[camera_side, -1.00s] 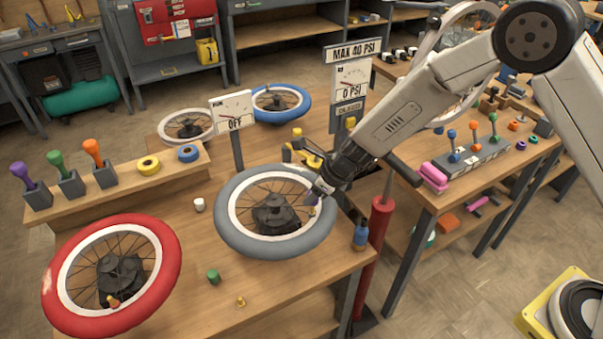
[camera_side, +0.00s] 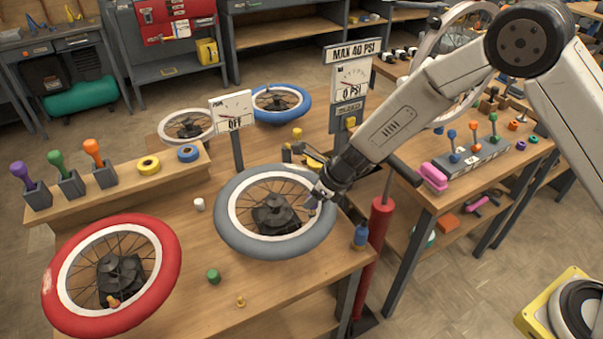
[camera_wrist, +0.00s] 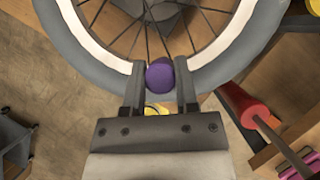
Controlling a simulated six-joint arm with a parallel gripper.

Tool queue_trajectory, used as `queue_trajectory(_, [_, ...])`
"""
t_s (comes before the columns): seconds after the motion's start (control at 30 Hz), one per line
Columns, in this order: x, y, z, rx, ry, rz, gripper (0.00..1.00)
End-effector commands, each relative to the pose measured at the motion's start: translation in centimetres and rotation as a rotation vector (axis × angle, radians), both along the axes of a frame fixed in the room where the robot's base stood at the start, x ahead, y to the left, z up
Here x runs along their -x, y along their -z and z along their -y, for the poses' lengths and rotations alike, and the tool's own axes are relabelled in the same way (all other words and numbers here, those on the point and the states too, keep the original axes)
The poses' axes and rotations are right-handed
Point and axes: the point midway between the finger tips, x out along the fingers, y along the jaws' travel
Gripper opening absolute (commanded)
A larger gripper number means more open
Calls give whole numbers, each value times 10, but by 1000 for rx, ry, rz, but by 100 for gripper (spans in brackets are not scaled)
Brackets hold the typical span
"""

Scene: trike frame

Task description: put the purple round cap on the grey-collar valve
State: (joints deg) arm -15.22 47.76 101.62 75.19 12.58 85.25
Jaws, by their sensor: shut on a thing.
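My gripper (camera_side: 318,196) is above the right part of the rim of the grey-tyred wheel (camera_side: 232,232). In the wrist view, my gripper (camera_wrist: 160,82) is shut on the purple round cap (camera_wrist: 159,76), held between the fingertips. The grey tyre (camera_wrist: 95,70) and white rim lie beyond it. In the side view a small part shows at the fingertips by the rim, too small to tell cap from valve. I cannot make out the grey-collar valve clearly in either view, nor whether the cap touches it.
The red-tyred wheel (camera_side: 62,245) lies at the front left. A white cap (camera_side: 199,204), a green cap (camera_side: 213,276) and a small brass piece (camera_side: 240,301) stand on the bench. A blue bottle (camera_side: 360,236) and a red pump (camera_side: 380,228) are right of the grey wheel.

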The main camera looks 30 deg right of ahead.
Motion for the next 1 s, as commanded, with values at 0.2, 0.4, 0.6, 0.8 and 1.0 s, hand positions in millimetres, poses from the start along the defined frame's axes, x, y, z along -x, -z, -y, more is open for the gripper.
queue_trajectory(0.2, [0, 4, 0, 1, 0, -1, 0])
queue_trajectory(0.4, [0, 8, 0, 1, 0, -1, 0])
queue_trajectory(0.6, [0, 11, 0, 0, 0, 0, 0])
queue_trajectory(0.8, [0, 15, 0, 1, 0, -1, 0])
queue_trajectory(1.0, [0, 18, 0, 1, 0, -1, 0])
